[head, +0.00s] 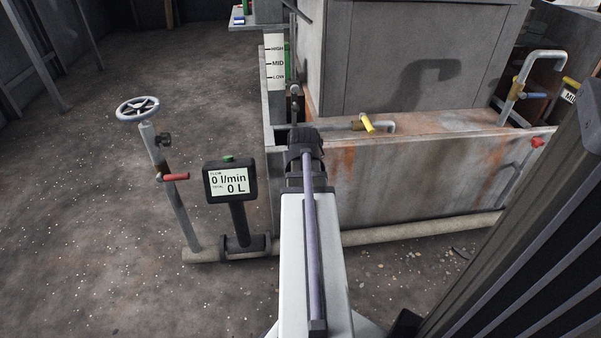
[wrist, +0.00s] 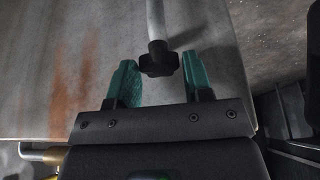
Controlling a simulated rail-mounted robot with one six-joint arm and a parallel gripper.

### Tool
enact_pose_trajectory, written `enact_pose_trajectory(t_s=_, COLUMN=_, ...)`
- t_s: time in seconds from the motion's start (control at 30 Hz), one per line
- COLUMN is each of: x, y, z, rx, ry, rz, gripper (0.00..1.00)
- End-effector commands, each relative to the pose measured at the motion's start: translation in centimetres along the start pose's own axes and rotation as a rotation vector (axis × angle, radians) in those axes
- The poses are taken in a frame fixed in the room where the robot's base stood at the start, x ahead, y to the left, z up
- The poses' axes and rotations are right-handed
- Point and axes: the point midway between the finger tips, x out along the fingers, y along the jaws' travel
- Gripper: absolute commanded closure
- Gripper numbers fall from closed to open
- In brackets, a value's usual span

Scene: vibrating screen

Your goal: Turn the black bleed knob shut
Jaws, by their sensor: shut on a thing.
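The black bleed knob (wrist: 157,62) shows in the wrist view at the lower end of a pale pipe (wrist: 155,20). My gripper (wrist: 160,80) has one green finger on each side of it and is shut on it. The knob sits toward the fingertips; a narrow gap seems to show at the right finger, but the angle makes contact hard to judge. In the head view my arm reaches forward to the left end of the rusty tank (head: 430,170). My wrist hides the fingers and the held knob there.
A flow meter (head: 231,181) reads 0 l/min and 0 L. Left of it stands a riser with a handwheel (head: 137,109), a small black knob (head: 164,139) and a red lever (head: 174,177). A yellow-handled valve (head: 367,123) is right of my wrist. Floor at left is open.

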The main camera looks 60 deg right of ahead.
Motion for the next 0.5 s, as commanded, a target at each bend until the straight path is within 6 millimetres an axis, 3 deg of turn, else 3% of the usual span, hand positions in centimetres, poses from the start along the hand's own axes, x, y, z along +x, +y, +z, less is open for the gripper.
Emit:
enact_pose_trajectory(t_s=0.2, x=0.03, y=-0.24, z=-0.04, rx=0.221, ry=0.000, rz=0.092, gripper=0.78)
enact_pose_trajectory(t_s=0.5, x=0.01, y=-0.17, z=-0.01, rx=0.260, ry=0.000, rz=0.108, gripper=0.78)
